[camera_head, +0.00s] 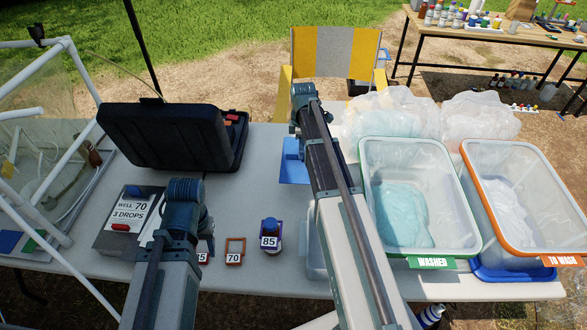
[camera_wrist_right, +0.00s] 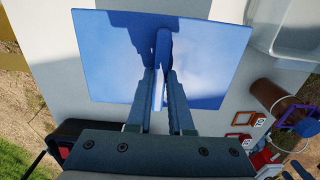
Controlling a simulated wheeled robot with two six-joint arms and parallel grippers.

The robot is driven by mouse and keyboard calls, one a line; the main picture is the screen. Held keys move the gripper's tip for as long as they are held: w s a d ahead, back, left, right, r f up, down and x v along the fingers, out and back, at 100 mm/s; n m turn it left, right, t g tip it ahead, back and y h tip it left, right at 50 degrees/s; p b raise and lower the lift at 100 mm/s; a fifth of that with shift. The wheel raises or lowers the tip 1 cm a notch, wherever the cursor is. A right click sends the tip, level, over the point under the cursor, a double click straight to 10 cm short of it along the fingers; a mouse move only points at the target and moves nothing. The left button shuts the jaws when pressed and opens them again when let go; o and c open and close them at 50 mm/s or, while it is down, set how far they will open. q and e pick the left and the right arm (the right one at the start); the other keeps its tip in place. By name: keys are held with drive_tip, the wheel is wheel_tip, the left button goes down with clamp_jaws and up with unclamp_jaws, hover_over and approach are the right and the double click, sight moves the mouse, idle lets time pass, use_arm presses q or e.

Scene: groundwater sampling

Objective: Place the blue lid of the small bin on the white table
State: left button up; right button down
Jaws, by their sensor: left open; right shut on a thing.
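The blue lid (camera_head: 293,170) shows in the head view over the white table (camera_head: 262,200), partly behind my right arm. In the right wrist view the lid (camera_wrist_right: 105,50) is a flat blue rectangle with an upright ridge-like handle. My right gripper (camera_wrist_right: 161,85) is shut on that handle. I cannot tell whether the lid touches the table. A clear small container (camera_head: 314,245), likely the small bin, is mostly hidden by my right arm. My left gripper (camera_head: 208,245) is open near the number cards, mostly hidden by its own arm.
Clear bins labelled WASHED (camera_head: 432,263) and TO WASH (camera_head: 563,261) stand on the right. A black case (camera_head: 165,130) sits at the back left. A small orange frame (camera_head: 235,250) and a jar marked 85 (camera_head: 270,240) stand at the front. Table is bare between case and lid.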

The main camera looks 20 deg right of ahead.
drive_tip(key=shift+w, duration=0.45)
use_arm(q)
drive_tip(key=f+b, duration=0.6)
drive_tip(key=w+f+b, duration=0.1)
drive_tip(key=f+b, duration=0.3)
use_arm(e)
wheel_tip(320, 180, down, 10)
drive_tip(key=shift+r, duration=0.1)
use_arm(q)
drive_tip(key=shift+f, duration=0.2)
use_arm(e)
drive_tip(key=shift+f, duration=0.3)
use_arm(q)
drive_tip(key=shift+r, duration=0.1)
use_arm(e)
drive_tip(key=c, duration=0.8)
unclamp_jaws()
drive_tip(key=shift+r, duration=0.1)
use_arm(q)
drive_tip(key=shift+r, duration=0.15)
use_arm(e)
drive_tip(key=shift+r, duration=0.15)
